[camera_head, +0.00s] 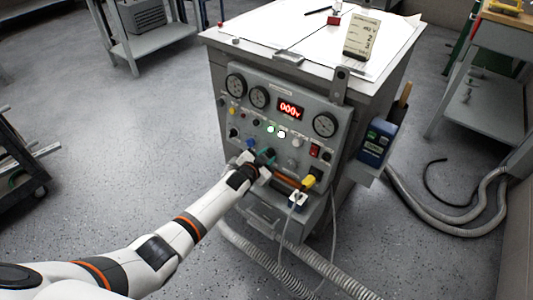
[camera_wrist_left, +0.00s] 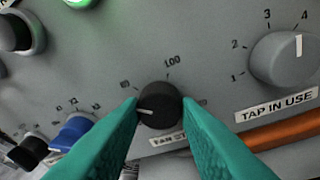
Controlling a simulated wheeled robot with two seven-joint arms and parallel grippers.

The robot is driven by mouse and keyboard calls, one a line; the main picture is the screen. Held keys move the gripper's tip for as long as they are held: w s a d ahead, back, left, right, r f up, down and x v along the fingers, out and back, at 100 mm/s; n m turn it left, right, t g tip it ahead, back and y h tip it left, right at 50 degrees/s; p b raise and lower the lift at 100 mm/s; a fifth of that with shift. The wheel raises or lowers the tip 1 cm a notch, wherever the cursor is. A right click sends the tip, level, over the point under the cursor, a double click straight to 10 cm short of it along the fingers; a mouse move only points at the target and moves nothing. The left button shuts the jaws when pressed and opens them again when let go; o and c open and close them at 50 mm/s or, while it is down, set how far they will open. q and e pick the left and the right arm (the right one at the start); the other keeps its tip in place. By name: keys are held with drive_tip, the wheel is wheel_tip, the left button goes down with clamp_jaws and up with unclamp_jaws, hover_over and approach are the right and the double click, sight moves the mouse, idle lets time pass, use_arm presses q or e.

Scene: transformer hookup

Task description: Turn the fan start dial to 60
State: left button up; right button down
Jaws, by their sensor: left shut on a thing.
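The fan start dial (camera_wrist_left: 161,103) is a black round knob on the grey panel, in the middle of the left wrist view. Its white pointer line points left and slightly down. The mark 100 stands above it and a mark that looks like 80 at its upper left; lower marks are hidden by a finger. Its label is partly covered. My left gripper (camera_wrist_left: 158,112) has its green fingers shut on the dial, one on each side. In the head view my left gripper (camera_head: 262,158) is at the lower middle of the panel and hides the dial. My right gripper is out of view.
A grey tap in use knob (camera_wrist_left: 286,60) is right of the dial, above an orange bar (camera_wrist_left: 285,132). A blue knob (camera_wrist_left: 72,131) and a black knob (camera_wrist_left: 28,152) are at left. The red display (camera_head: 290,109) appears to read 000V.

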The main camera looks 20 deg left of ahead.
use_arm(q)
drive_tip(key=shift+a+n+g, duration=0.1)
drive_tip(key=shift+n+g, duration=0.2)
drive_tip(key=shift+n, duration=0.5)
drive_tip(key=shift+n+h, duration=0.3)
drive_tip(key=shift+n, duration=0.5)
drive_tip(key=n+h+b, duration=0.1)
drive_tip(key=n+b, duration=0.2)
drive_tip(key=shift+f+g, duration=0.1)
drive_tip(key=shift+g, duration=0.3)
drive_tip(key=n+b, duration=0.3)
drive_tip(key=shift+h, duration=0.4)
drive_tip(key=shift+b, duration=0.3)
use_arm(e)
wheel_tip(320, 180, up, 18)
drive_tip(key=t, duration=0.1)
use_arm(q)
drive_tip(key=shift+n+b, duration=0.6)
drive_tip(key=shift+n, duration=0.1)
drive_tip(key=shift+n+h+b, duration=0.3)
drive_tip(key=shift+n+b, duration=0.1)
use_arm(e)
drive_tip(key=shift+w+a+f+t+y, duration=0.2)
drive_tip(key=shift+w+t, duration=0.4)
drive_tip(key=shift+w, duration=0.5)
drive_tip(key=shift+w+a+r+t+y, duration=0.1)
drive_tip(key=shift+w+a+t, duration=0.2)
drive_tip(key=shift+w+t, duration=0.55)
